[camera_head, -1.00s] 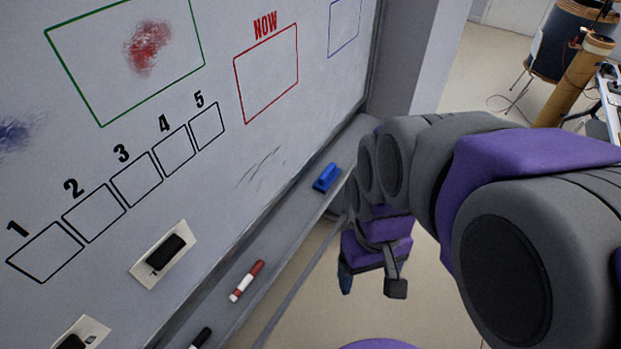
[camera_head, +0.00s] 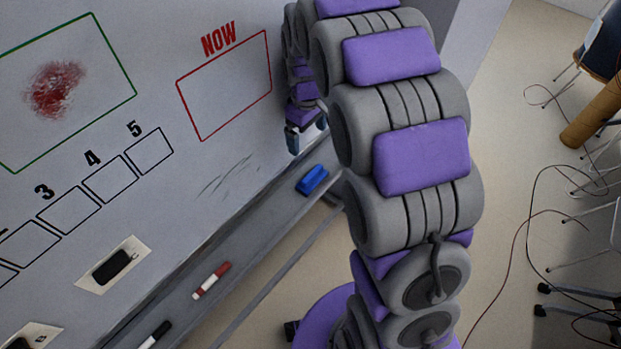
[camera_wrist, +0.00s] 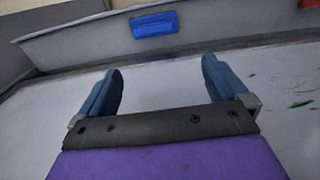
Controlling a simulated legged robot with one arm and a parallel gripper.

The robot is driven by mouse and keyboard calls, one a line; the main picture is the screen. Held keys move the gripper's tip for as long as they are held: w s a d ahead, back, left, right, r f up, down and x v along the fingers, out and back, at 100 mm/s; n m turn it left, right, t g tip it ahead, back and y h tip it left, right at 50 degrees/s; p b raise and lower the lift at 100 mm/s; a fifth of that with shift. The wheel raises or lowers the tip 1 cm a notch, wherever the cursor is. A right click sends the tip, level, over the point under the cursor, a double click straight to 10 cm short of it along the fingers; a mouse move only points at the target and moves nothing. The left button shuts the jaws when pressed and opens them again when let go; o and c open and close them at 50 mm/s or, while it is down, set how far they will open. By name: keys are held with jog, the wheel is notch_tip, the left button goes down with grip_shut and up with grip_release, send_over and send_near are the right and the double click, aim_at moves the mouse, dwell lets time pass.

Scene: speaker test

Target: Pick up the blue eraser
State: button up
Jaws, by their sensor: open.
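The blue eraser (camera_head: 312,179) lies on the grey tray under the whiteboard, toward the tray's far end in the head view. In the wrist view the eraser (camera_wrist: 154,24) sits on the tray beyond my fingertips, roughly centred between them. My gripper (camera_wrist: 160,75) is open and empty, with its two dark blue fingers spread apart. In the head view my gripper (camera_head: 293,140) hangs close to the whiteboard, above and slightly left of the eraser, and partly hidden by my arm. It does not touch the eraser.
The tray (camera_head: 255,230) also holds a red-and-white marker (camera_head: 211,281) and a black-capped marker (camera_head: 154,336). The whiteboard (camera_head: 190,190) stands right behind the tray. A black item on a pale plate (camera_head: 113,265) is on the board. Cables and chair legs are on the floor at right.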

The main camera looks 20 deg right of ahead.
notch_tip(320, 180, down, 7)
jog(key=d, duration=0.2)
send_over(312, 173)
notch_tip(312, 173, down, 4)
jog(key=shift+a+f, duration=0.1)
jog(key=shift+f, duration=0.05)
jog(key=shift+a+f, duration=0.15)
jog(key=shift+f, duration=0.35)
jog(key=f, duration=0.4)
jog(key=shift+d+f+b, duration=0.2)
jog(key=shift+d+b, duration=0.1)
jog(key=shift+d, duration=0.05)
jog(key=shift+f, duration=0.5)
jog(key=shift+a, duration=0.1)
jog(key=shift+r, duration=0.1)
jog(key=shift+c, duration=0.2)
jog(key=c, duration=0.7)
